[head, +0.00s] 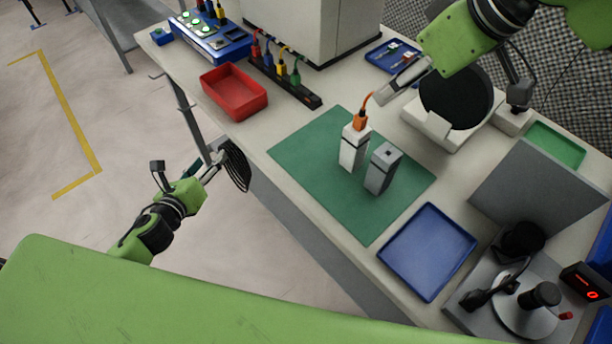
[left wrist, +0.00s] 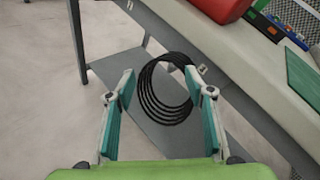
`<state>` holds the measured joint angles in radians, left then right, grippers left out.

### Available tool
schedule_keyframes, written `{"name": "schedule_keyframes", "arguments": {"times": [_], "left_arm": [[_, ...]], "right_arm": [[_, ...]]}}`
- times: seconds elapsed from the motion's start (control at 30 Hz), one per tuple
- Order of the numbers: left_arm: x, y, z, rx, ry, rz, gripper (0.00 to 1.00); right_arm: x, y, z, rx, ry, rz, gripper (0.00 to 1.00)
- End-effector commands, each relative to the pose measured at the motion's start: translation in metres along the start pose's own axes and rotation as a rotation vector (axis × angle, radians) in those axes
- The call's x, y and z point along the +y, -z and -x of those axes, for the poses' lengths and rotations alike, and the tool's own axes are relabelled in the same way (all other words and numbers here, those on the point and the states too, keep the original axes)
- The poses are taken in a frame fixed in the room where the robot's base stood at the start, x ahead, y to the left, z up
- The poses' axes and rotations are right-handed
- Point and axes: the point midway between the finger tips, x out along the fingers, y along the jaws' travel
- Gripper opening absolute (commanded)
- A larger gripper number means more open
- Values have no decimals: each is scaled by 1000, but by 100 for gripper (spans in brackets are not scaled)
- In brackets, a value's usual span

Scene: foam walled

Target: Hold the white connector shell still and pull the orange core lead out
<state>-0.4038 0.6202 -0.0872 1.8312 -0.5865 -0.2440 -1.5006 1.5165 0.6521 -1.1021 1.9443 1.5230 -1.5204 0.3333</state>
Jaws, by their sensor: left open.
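The white connector shell (head: 352,150) stands upright on the green mat (head: 310,160). The orange core lead (head: 360,121) sits in its top, and its thin orange cable curves up toward my right gripper (head: 379,98). The right fingertips are close to the cable's end, seen edge-on; whether they grip it cannot be told. My left gripper (head: 217,164) is off the table's front edge, well left of the shell. In the left wrist view the left gripper (left wrist: 165,92) is open with nothing between its teal-padded fingers.
A grey block (head: 383,168) stands close right of the shell. A red bin (head: 234,91), a rack of coloured plugs (head: 283,82) and a blue tray (head: 428,251) surround the mat. A black cable coil (left wrist: 165,88) hangs at the table's side, beyond the left fingers.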

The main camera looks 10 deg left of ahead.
Motion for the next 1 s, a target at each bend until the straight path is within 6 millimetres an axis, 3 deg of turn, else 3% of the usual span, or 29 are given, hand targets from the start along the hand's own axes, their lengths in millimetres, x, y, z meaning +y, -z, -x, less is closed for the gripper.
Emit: {"name": "schedule_keyframes", "arguments": {"times": [0.1, 0.17, 0.3, 0.5, 0.6, 0.73, 1.0], "left_arm": [[-53, -49, 13, -83, 106, -257, 49], [-87, -55, 23, -110, 173, -365, 49], [-159, -23, 48, -108, 343, -462, 49], [-244, 13, 91, -129, 555, -512, 49], [-271, 22, 108, -148, 626, -527, 49], [-291, 26, 123, -168, 678, -535, 49], [-308, 26, 115, -178, 694, -537, 49]], "right_arm": [[0, 0, 0, 0, 0, 0, 28], [0, 0, 0, 0, 0, 0, 28], [0, 0, 0, 0, 0, 0, 28], [0, 0, 0, 0, 0, 0, 28], [0, 0, 0, 0, 0, 0, 28], [0, 0, 0, 0, 0, 0, 28], [0, 0, 0, 0, 0, 0, 28]]}}
